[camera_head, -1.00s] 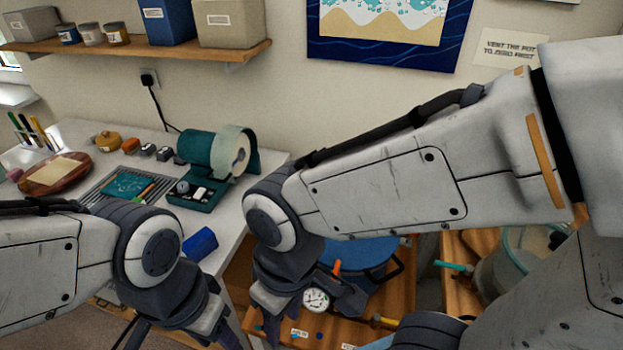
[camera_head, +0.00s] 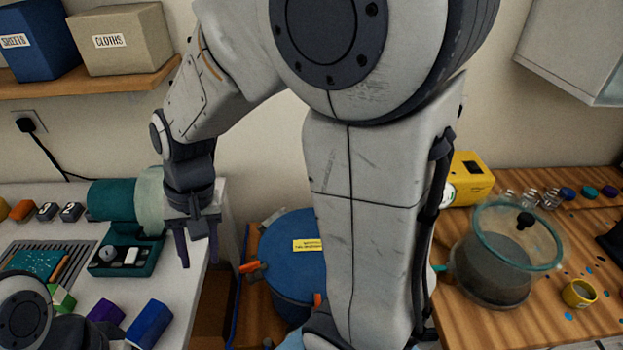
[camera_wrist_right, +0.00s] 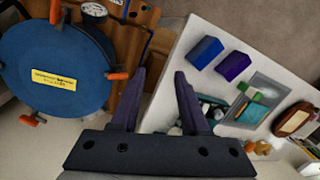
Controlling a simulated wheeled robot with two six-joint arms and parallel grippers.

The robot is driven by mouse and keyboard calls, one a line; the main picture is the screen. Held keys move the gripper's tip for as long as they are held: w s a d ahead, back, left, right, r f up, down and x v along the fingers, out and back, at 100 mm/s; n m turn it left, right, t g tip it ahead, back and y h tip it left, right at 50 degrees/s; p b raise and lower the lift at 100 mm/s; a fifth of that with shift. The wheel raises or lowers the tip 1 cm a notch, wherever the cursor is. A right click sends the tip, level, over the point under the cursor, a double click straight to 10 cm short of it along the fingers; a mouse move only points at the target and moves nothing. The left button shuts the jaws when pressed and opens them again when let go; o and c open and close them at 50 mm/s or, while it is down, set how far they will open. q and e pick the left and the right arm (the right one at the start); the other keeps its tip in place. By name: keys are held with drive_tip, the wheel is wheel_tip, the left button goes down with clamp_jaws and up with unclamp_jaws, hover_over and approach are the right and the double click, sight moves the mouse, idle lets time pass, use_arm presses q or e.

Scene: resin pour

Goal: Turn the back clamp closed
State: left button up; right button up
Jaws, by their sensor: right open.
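The pot's round blue lid (camera_head: 290,258) with a yellow label shows behind my right arm in the head view, and at left in the right wrist view (camera_wrist_right: 45,70). Orange-tipped clamps sit at its rim: one at the left (camera_head: 250,267) in the head view; the wrist view shows one at the top (camera_wrist_right: 55,12), one at the right (camera_wrist_right: 117,76) and one at the lower left (camera_wrist_right: 32,120). I cannot tell which is the back one. My right gripper (camera_head: 198,252) is open and empty, left of the lid, apart from every clamp. My left gripper is out of view.
A white table (camera_head: 222,215) at left holds a teal roll dispenser (camera_head: 112,200) and a blue block (camera_head: 149,322), close to my right gripper. At right a wooden bench (camera_head: 480,325) bears a clear-walled pot (camera_head: 495,270) and a yellow device (camera_head: 470,180). My right arm hides much of the middle.

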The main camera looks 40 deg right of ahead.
drive_tip(key=w+d+f+m+t, duration=0.1)
drive_tip(key=w+d+m, duration=0.2)
drive_tip(key=d+m, duration=0.35)
drive_tip(key=w+d+f+m, duration=0.1)
drive_tip(key=w+d+m, duration=0.3)
drive_tip(key=d, duration=0.5)
drive_tip(key=w+d+f+m+t, duration=0.1)
drive_tip(key=w+d+f+m, duration=0.15)
drive_tip(key=d+m, duration=0.35)
drive_tip(key=s+d+f+m+t, duration=0.1)
drive_tip(key=s+d+f+m, duration=0.15)
drive_tip(key=d, duration=0.45)
drive_tip(key=s+d+f+m, duration=0.1)
drive_tip(key=d+m, duration=0.3)
drive_tip(key=d, duration=0.3)
drive_tip(key=s+d+f+m+t, duration=0.1)
drive_tip(key=s+d+m, duration=0.15)
drive_tip(key=d, duration=0.55)
drive_tip(key=shift+m, duration=0.25)
drive_tip(key=x, duration=0.3)
drive_tip(key=p+x, duration=0.1)
drive_tip(key=x, duration=0.2)
drive_tip(key=p+x, duration=0.1)
drive_tip(key=x, duration=0.3)
drive_tip(key=shift+w+a+r, duration=0.2)
drive_tip(key=shift+w+r, duration=0.05)
drive_tip(key=shift+w, duration=0.1)
clamp_jaws()
